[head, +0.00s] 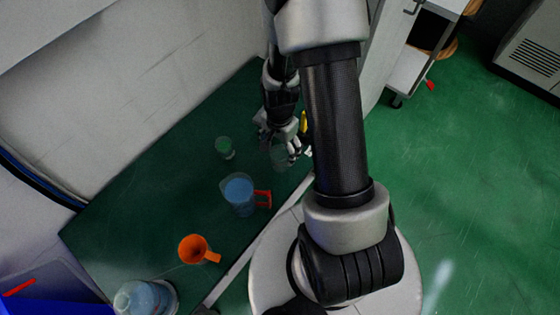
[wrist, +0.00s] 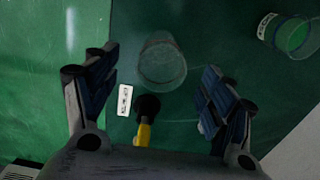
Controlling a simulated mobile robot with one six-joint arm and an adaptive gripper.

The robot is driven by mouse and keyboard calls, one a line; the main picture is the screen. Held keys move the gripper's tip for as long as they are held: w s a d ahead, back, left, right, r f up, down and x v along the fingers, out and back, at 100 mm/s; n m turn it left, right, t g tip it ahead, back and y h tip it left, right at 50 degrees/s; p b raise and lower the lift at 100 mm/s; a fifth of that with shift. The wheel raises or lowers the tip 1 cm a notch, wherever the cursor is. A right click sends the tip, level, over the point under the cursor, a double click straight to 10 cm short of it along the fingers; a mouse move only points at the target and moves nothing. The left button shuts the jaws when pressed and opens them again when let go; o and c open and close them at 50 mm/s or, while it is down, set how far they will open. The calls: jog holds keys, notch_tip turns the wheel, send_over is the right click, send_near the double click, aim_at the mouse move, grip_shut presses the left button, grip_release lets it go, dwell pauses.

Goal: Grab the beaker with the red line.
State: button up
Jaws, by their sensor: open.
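A clear, empty-looking beaker (wrist: 162,62) stands ahead of my gripper (wrist: 158,82) in the wrist view, roughly between the two open fingers and apart from both. The clear beaker (head: 279,158) also shows faintly in the head view, beside my gripper (head: 280,148). I cannot make out a red line on any beaker. My gripper is open and holds nothing.
A jug with blue contents and a red handle (head: 239,194), an orange cup (head: 194,249) and a clear vessel (head: 146,297) stand on the dark green table (head: 150,215). A yellow-handled tool (wrist: 145,122) and a white label (wrist: 125,100) lie near the clear beaker.

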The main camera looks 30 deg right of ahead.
aim_at(280, 155)
jog(key=shift+w+d+f+b, duration=0.1)
jog(key=shift+f+b, duration=0.5)
jog(key=shift+f, duration=0.95)
jog(key=shift+w+d+f+b, duration=0.1)
jog(key=shift+f+b, duration=0.45)
jog(key=shift+f, duration=0.95)
jog(key=shift+c, duration=0.2)
jog(key=shift+r, duration=0.1)
jog(key=c, duration=1.1)
jog(key=shift+o, duration=0.2)
